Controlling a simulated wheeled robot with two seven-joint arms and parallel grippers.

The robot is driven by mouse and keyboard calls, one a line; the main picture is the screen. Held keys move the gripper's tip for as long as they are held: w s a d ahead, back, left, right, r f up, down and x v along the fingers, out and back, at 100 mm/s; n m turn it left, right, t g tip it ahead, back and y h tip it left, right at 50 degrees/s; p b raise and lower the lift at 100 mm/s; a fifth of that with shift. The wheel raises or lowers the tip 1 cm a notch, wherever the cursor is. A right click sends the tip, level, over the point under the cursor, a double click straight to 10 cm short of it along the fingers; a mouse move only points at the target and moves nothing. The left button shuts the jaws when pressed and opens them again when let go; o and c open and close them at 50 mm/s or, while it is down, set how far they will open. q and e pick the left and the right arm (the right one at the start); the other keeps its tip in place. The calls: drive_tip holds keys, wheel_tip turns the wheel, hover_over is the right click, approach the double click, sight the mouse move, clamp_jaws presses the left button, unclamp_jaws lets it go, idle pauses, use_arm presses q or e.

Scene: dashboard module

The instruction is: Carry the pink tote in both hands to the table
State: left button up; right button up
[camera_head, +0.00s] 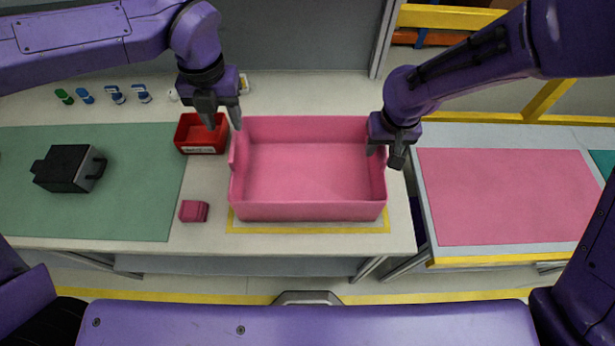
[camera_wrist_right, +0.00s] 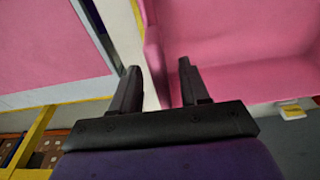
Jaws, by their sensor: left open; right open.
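The pink tote (camera_head: 308,210) is open-topped and looks empty. It sits on the white workbench inside a yellow outline. My left gripper (camera_head: 223,122) is open near the tote's far left corner, one finger over the red bin side; contact cannot be told. My right gripper (camera_head: 385,158) is open at the tote's right wall. In the right wrist view its fingers (camera_wrist_right: 158,85) stand apart, with the tote's wall (camera_wrist_right: 154,50) between them in the picture. A second table (camera_head: 425,205) with a pink mat stands to the right.
A red bin (camera_head: 200,136) stands left of the tote's far corner. A small pink block (camera_head: 194,211) lies left of the tote. A black box (camera_head: 68,169) with handles rests on the green mat (camera_head: 140,190). A narrow gap separates the two tables. The pink mat (camera_head: 505,195) is clear.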

drive_tip(key=shift+r, duration=0.25)
use_arm(q)
wheel_tip(320, 180, up, 2)
drive_tip(key=shift+r, duration=0.25)
use_arm(e)
wheel_tip(320, 180, up, 11)
drive_tip(key=s, duration=0.1)
drive_tip(key=shift+s+r, duration=0.2)
drive_tip(key=shift+s, duration=0.2)
drive_tip(key=shift+s, duration=0.1)
